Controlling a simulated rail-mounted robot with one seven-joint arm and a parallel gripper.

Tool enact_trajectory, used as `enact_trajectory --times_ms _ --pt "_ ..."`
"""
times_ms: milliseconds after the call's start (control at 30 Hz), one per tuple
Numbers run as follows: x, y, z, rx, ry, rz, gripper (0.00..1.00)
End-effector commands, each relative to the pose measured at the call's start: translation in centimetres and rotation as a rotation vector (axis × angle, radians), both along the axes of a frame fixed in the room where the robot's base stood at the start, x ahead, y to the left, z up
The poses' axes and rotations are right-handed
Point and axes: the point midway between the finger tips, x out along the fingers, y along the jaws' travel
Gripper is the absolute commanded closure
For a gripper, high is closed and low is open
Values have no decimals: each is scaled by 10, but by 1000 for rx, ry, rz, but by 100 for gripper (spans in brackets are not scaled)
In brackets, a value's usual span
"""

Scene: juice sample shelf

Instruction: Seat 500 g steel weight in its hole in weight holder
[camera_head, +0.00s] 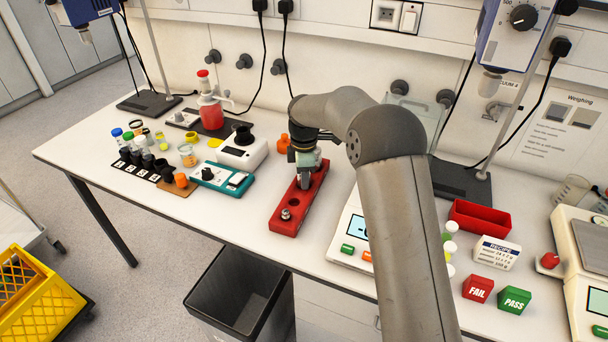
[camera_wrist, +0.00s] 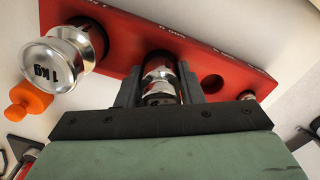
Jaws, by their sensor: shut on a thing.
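The red weight holder (camera_head: 283,223) lies on the white bench; it also crosses the top of the wrist view (camera_wrist: 222,62). My gripper (camera_head: 306,183) is over its middle part, pointing down. In the wrist view my gripper (camera_wrist: 160,88) is shut on a shiny steel weight (camera_wrist: 160,75), the 500 g weight by its place. Its lower end is at the holder, but I cannot tell how deep it sits. A larger 1 kg weight (camera_wrist: 52,62) stands at one end of the holder. An empty hole (camera_wrist: 213,83) and a small weight (camera_head: 286,214) are on the other side.
An orange knobbed object (camera_wrist: 30,100) stands beside the holder's 1 kg end. A white balance (camera_head: 345,235) is to the right and a teal device (camera_head: 222,177) to the left. A dark bin (camera_head: 240,290) stands below the bench's front edge.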

Motion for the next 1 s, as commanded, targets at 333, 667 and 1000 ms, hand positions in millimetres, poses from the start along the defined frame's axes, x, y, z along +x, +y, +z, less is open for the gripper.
enact_trajectory --times_ms 333,667,1000 --pt "0 0 -7 0 -2 0 100" --pt "0 0 -9 0 1 0 100" --pt "0 0 4 0 0 -1 100"
